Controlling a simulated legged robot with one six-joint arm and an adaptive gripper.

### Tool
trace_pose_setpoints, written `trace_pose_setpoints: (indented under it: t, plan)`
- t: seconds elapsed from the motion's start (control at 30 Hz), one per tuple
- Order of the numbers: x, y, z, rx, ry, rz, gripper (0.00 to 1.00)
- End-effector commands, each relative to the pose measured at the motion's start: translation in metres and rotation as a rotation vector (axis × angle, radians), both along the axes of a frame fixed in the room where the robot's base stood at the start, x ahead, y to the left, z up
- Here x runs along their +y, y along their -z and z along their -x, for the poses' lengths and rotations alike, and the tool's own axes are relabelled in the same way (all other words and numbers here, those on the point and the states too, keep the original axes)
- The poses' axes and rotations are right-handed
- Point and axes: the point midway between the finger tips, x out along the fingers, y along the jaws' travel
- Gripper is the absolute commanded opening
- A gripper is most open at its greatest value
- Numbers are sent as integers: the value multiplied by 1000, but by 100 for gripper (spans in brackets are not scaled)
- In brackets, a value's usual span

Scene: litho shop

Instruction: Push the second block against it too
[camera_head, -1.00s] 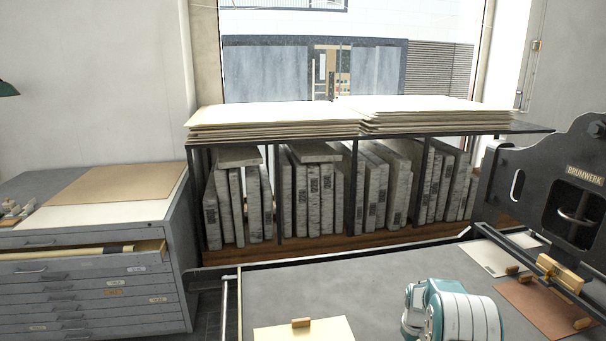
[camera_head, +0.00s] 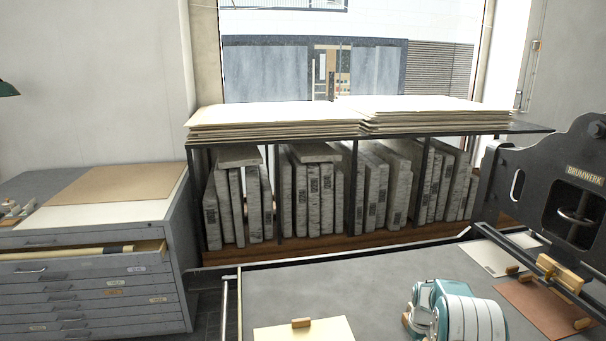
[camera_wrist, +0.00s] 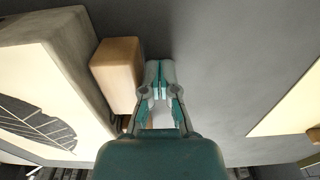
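In the wrist view a thick pale stone slab (camera_wrist: 62,60) with a dark leaf drawing on its face lies at the left. A tan wooden block (camera_wrist: 118,68) sits along the slab's right side; it looks in contact, at most a thin gap apart. My gripper (camera_wrist: 160,72) is shut and empty, its fingertips just right of this block. Another tan piece (camera_wrist: 126,122) shows beside the left finger, mostly hidden by my gripper, so I cannot tell whether it touches the slab. In the head view my arm hides the slab and my fingertips.
A cream sheet (camera_head: 275,332) with a small wooden block (camera_head: 302,322) lies near the front. A brown plate (camera_head: 540,310) with wooden pieces lies at right, under the black press (camera_head: 560,180).

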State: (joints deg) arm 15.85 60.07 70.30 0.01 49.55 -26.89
Motion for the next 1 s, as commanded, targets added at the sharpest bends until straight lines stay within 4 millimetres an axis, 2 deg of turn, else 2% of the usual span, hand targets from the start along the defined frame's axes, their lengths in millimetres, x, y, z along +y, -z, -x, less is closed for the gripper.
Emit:
trace_pose_setpoints:
  t: [0.17,0.83,1.0]
  plan:
    - [0,0,0,0,0,0,0]
    - [24,-5,5,0,0,0,0]
    - [24,-18,4,-2,0,1,0]
